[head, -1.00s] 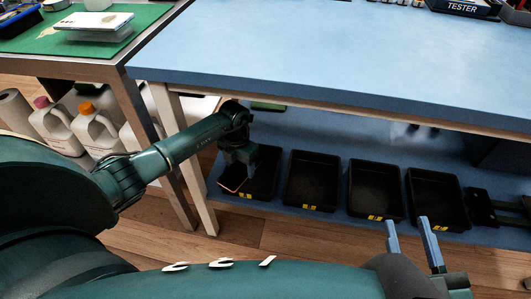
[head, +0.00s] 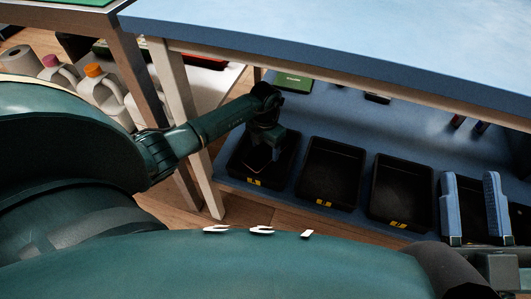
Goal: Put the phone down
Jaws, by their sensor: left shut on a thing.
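My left gripper (head: 266,143) reaches under the blue table and points down into the leftmost black bin (head: 240,182) on the lower shelf. It is shut on the phone (head: 256,160), a dark slab with a thin light orange edge, tilted inside the bin's outline. The gripper hides part of the phone, and I cannot tell whether it touches the bin floor. My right gripper (head: 471,208), with two blue fingers apart, is open and empty at the lower right, in front of the bins.
More black bins (head: 330,176) with yellow labels stand to the right along the blue lower shelf (head: 365,130). The blue tabletop edge (head: 330,60) overhangs them. Jugs (head: 98,92) stand further left.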

